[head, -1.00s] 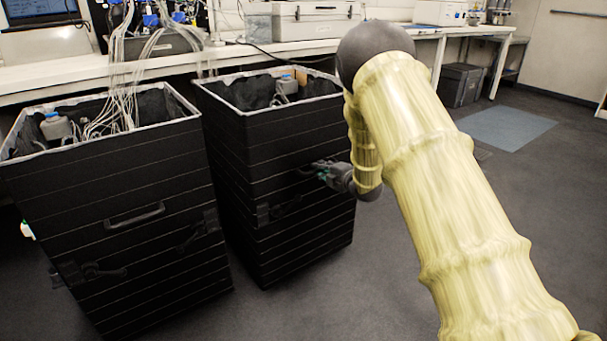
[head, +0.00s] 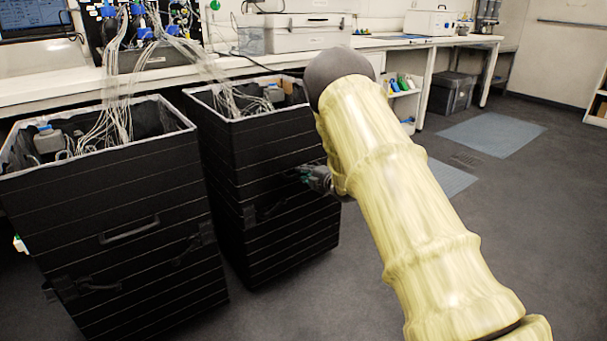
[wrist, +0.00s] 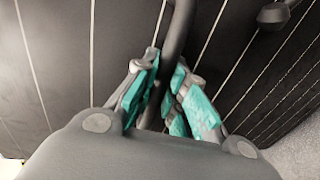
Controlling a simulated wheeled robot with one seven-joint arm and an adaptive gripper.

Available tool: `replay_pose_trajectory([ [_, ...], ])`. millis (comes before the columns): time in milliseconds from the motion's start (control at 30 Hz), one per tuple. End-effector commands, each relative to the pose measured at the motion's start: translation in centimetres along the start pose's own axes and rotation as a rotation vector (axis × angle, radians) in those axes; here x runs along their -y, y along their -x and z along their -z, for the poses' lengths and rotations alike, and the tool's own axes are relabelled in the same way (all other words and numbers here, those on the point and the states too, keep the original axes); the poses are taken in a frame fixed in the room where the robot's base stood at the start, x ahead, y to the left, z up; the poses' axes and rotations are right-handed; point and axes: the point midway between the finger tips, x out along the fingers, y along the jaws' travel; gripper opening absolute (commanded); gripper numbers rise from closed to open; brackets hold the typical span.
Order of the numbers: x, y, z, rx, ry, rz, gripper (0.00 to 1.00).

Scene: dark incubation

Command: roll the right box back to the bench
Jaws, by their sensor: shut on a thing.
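The right box (head: 262,165) is a tall black box with thin pale stripes and an open, pale-rimmed top. It stands in front of the bench (head: 300,47), close beside the left box. My gripper (head: 312,178) is at its right-hand part, partly hidden by my arm in the head view. In the wrist view, the teal-padded fingers of my gripper (wrist: 170,98) are shut around the dark bar handle (wrist: 178,40) of the right box, with the striped black wall (wrist: 110,45) behind.
The left box (head: 110,215), also black and striped, stands close on the left. Thin tubes (head: 185,45) run from bench equipment into both boxes. A dark bin (head: 452,92) and a small shelf (head: 403,105) stand below the bench. The floor (head: 540,200) on the right is clear.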

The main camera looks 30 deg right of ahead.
Motion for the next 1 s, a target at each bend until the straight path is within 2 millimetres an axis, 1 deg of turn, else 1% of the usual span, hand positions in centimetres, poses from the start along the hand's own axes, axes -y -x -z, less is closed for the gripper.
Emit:
replay_pose_trajectory([
  [33, -0.1, 0.0, -0.1, 0.002, 0.000, -0.001, 0.00],
  [67, -0.1, 0.0, -0.1, 0.002, 0.000, -0.001, 0.18],
  [100, -0.1, 0.0, -0.1, 0.002, 0.000, -0.001, 0.26],
  [167, -0.1, -0.1, 0.0, 0.001, 0.000, -0.001, 0.35],
  [467, 0.0, 0.0, 0.1, 0.000, 0.000, 0.000, 0.35],
  [567, -0.1, 0.3, 0.0, 0.000, 0.000, 0.000, 0.35],
  [667, 0.0, 1.3, 0.0, 0.001, 0.000, 0.001, 0.35],
  [767, 0.0, 2.9, 0.0, 0.001, -0.001, 0.001, 0.35],
  [1000, -0.1, 7.3, 0.0, 0.001, 0.000, 0.001, 0.35],
])
